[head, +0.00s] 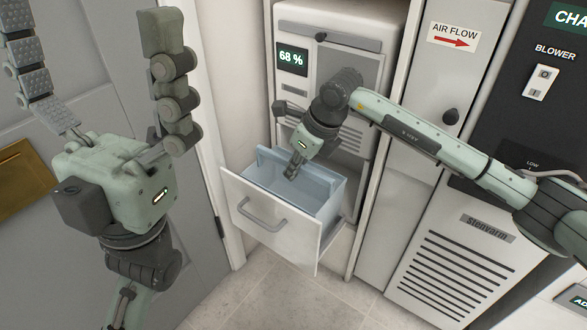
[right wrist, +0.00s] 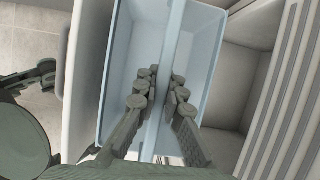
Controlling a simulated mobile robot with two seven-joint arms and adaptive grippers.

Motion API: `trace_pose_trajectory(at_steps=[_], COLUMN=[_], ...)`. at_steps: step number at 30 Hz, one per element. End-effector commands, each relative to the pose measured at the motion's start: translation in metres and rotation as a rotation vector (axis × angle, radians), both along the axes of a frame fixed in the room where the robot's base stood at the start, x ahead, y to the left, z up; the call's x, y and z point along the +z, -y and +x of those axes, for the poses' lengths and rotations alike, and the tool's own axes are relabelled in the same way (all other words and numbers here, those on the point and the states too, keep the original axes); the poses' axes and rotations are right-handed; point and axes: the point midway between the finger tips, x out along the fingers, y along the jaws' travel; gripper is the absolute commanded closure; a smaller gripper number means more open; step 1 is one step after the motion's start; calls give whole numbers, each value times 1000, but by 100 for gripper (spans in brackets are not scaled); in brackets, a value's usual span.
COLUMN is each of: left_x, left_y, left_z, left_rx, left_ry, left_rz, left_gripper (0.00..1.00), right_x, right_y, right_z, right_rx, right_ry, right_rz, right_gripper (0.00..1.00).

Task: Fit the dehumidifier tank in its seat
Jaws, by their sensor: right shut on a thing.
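The dehumidifier tank is a pale blue bin (head: 322,207) with a white front panel (head: 262,218) and a grey handle. It sits low in front of the dehumidifier (head: 290,22), at the open lower bay that is its seat (right wrist: 238,85). I cannot tell how much of its back end is inside the bay. My right gripper (head: 292,172) reaches down into the tank. In the right wrist view its fingers (right wrist: 162,95) are shut on the tank's pale blue bar (right wrist: 172,45), one on each side. My left gripper (head: 95,40) is raised at the left, open and empty.
The dehumidifier display reads 68 %. A tall cabinet with an AIR FLOW label (head: 454,36) and a vented Stenvarm panel (head: 455,265) stand to the right. A grey door (head: 190,270) is on the left. Tiled floor (head: 250,295) is clear in front.

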Motion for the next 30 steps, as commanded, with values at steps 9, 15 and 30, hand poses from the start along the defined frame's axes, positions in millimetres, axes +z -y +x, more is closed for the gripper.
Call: trace_pose_trajectory(at_steps=[9, 15, 30], left_x=[-5, -11, -25], left_y=[1, 1, 0], left_z=[1, 1, 1], left_rx=[-3, -2, -1], left_ry=[-13, -10, -8], left_rz=[4, 2, -3], left_gripper=[0, 0, 0], right_x=[-1, -10, -31], right_y=[0, 0, 0], right_z=[0, 0, 0], right_rx=[0, 0, 0], right_ry=[1, 2, 1], right_rz=[2, 1, 1], right_gripper=[100, 100, 100])
